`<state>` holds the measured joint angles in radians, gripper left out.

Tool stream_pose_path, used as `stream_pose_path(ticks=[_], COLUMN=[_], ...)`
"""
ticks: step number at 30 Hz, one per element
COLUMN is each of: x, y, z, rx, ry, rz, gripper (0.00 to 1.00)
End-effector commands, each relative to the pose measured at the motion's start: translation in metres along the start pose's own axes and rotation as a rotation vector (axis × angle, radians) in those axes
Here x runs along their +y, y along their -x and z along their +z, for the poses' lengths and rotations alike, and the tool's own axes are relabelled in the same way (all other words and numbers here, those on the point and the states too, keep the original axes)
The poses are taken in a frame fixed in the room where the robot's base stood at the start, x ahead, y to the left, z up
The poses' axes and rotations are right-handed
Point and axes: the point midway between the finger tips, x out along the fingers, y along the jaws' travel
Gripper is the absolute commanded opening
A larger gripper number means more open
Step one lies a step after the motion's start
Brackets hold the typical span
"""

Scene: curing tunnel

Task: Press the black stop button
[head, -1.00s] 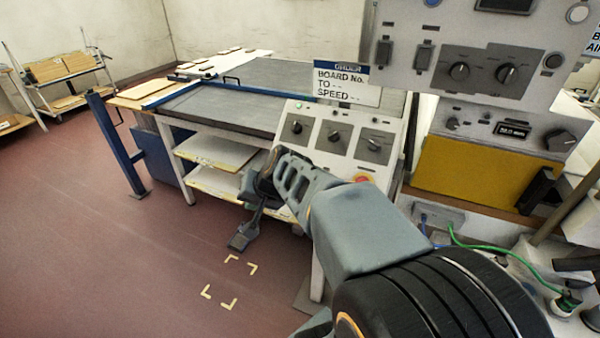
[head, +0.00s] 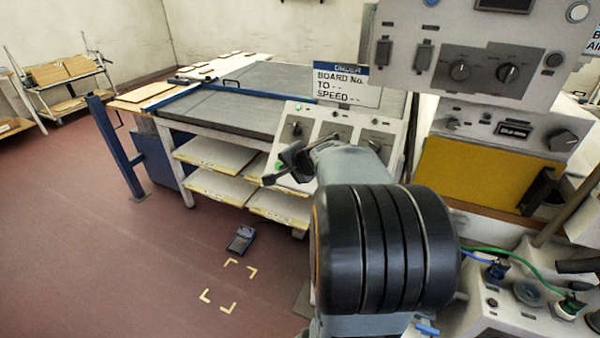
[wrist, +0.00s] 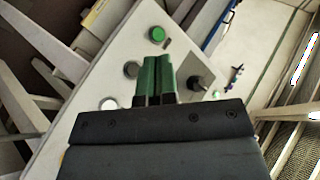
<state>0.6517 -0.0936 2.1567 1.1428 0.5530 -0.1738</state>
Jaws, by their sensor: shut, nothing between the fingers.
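The sloped control panel (head: 352,130) stands right of centre in the head view, with several dark knobs on it. The green button also shows in the head view (head: 279,166).
A long worktable (head: 250,100) with shelves below stands behind the panel. A blue post (head: 116,145) stands at left. A yellow-fronted cabinet (head: 470,172) and cables are at right.

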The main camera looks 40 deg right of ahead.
Motion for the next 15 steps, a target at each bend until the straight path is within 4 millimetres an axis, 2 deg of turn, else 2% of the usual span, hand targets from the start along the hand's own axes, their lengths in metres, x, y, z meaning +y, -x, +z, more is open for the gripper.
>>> stream_pose_path(ticks=[15], x=[0.032], y=[-0.042], z=[-0.029], rx=[0.0], ry=[-0.002], rz=[0.002], gripper=[0.0])
